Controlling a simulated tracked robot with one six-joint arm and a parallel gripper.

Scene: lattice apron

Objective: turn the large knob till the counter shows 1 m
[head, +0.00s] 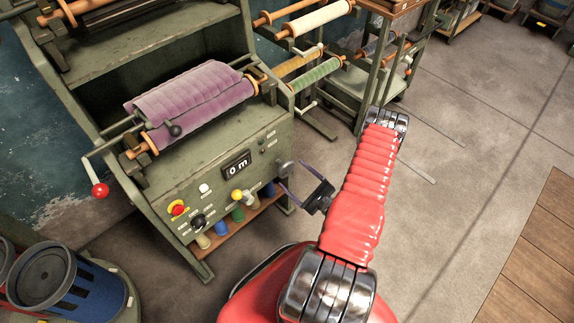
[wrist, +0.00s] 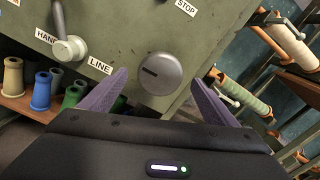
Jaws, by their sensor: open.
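The large knob (head: 286,170) is a round grey disc at the right end of the green machine's front panel. It also shows in the wrist view (wrist: 160,73), with a dark slot-like mark left of its centre. The counter (head: 236,165) is a small black window on the panel reading 0 m. My gripper (head: 292,174) is open, its two purple fingers pointing at the panel. In the wrist view the knob lies between and beyond the fingertips (wrist: 159,76), with a gap on each side. Contact cannot be made out.
A lever (wrist: 65,48) marked HAND and LINE sits left of the knob. A red-and-yellow button (head: 177,208) and a crank with red ball (head: 99,190) are further left. A purple cloth roll (head: 190,100) lies above. Several thread spools stand below. Open floor (head: 450,190) lies right.

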